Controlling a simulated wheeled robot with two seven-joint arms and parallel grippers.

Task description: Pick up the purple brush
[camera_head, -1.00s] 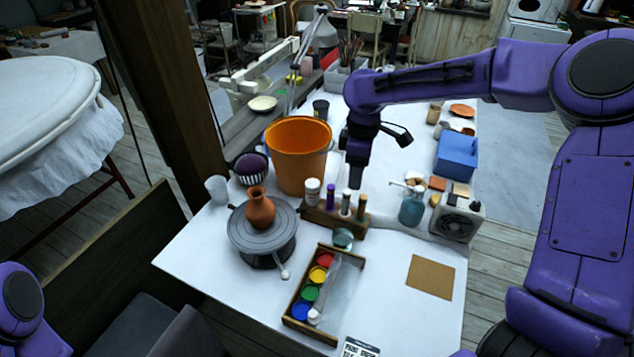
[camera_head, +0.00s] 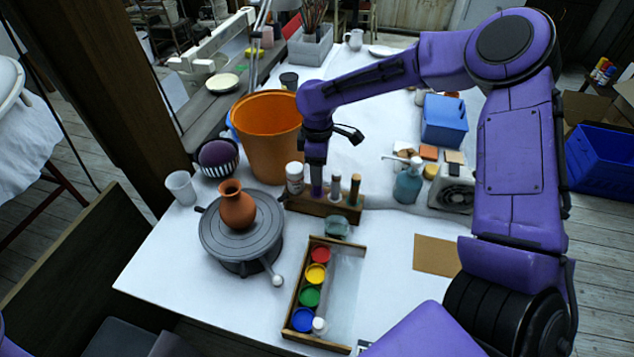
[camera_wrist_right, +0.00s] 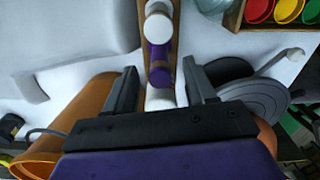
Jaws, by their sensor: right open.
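The purple brush (camera_head: 317,190) stands upright in a wooden rack (camera_head: 328,208) on the white table, partly hidden by my right gripper in the head view. In the right wrist view the purple brush (camera_wrist_right: 160,66) shows between the two fingertip lines. My right gripper (camera_head: 316,180) points down over it, open, with one finger on either side (camera_wrist_right: 162,72). I cannot tell whether the fingertips touch it. Other upright handles, one white-topped (camera_head: 336,186) and one brownish (camera_head: 354,188), stand beside it. My left gripper is out of view.
A white jar (camera_head: 295,178) stands left of the brush. An orange bucket (camera_head: 265,150) is close behind-left. A turntable with a clay vase (camera_head: 237,206) stands left. A paint tray (camera_head: 320,250) lies in front, a teal bottle (camera_head: 408,182) to the right.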

